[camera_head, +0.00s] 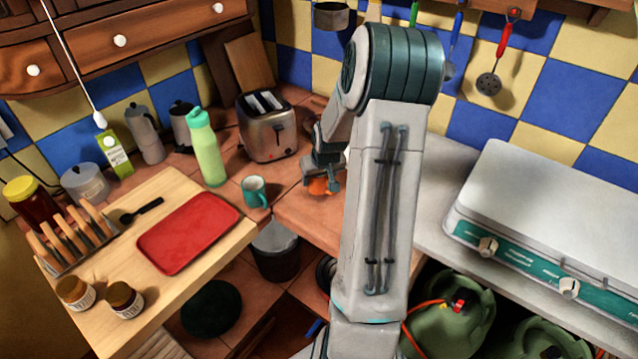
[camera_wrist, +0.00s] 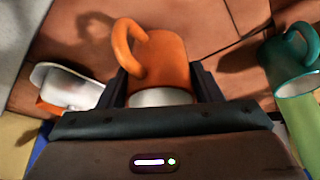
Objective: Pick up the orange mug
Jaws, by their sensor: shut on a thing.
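The orange mug (camera_wrist: 165,62) is between the two fingers of my gripper (camera_wrist: 160,88) in the wrist view. Its handle sticks up and to the left, and its pale rim faces the palm. My gripper is shut on it. In the head view the orange mug (camera_head: 323,186) shows small at the counter's edge, below my gripper (camera_head: 325,172). My arm hides part of the counter there. I cannot tell whether the mug touches the counter.
A teal mug (camera_head: 254,191) stands to the left, near a green bottle (camera_head: 206,150) and a toaster (camera_head: 267,125). A red tray (camera_head: 188,232) lies on the wooden table. A white and orange item (camera_wrist: 70,88) is left of my gripper. A stove (camera_head: 550,220) is at right.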

